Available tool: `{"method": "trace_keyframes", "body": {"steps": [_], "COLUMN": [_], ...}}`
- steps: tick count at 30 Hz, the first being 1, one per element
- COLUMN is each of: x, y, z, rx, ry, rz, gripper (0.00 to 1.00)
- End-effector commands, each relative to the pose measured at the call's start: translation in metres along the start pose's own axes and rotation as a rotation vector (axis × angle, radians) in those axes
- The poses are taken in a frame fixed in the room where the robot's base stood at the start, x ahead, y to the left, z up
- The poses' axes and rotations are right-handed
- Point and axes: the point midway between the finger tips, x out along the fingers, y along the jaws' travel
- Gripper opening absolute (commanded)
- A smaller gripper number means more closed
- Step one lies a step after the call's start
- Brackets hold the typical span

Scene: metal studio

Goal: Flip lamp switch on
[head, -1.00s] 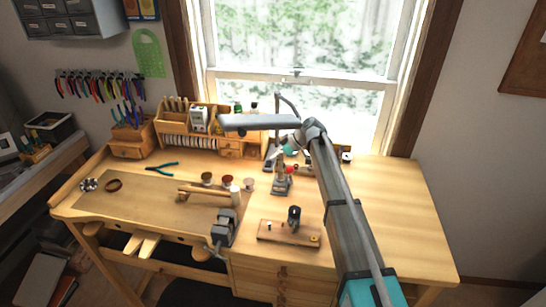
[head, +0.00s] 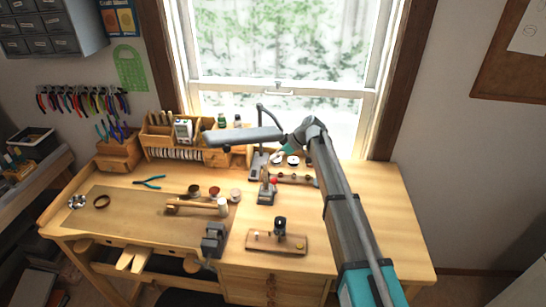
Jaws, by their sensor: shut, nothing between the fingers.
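The lamp has a flat grey head (head: 243,136) on a thin curved arm over the back of the workbench. Its dark base (head: 257,165) stands below, near the window. The lamp switch is too small to make out. My gripper (head: 279,157) is small in the head view, pointing down and left just right of the lamp base. It looks shut and empty. I cannot tell whether it touches the base.
A small stand with a red knob (head: 266,190) is in front of the lamp base. A rack with small round parts (head: 293,179) lies right of it. A wooden organiser (head: 160,137) stands at the back left. The workbench's right side (head: 385,205) is clear.

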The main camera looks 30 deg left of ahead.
Motion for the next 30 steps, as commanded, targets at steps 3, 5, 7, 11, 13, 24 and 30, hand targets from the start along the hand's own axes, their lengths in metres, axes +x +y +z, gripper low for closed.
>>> {"method": "trace_keyframes", "body": {"steps": [3, 5, 7, 11, 13, 24, 30], "x": [0.000, 0.000, 0.000, 0.000, 0.000, -0.023, -0.063], "y": [0.000, 0.000, 0.000, 0.000, 0.000, -0.016, -0.048], "z": [0.000, 0.000, 0.000, 0.000, 0.000, 0.033, 0.090], "rx": [0.000, 0.000, 0.000, 0.000, 0.000, 0.100, 0.296], "ry": [0.000, 0.000, 0.000, 0.000, 0.000, -0.042, -0.119], "rz": [0.000, 0.000, 0.000, 0.000, 0.000, 0.028, 0.088], "gripper": [0.00, 0.00, 0.00, 0.00, 0.00, 0.00, 0.00]}}
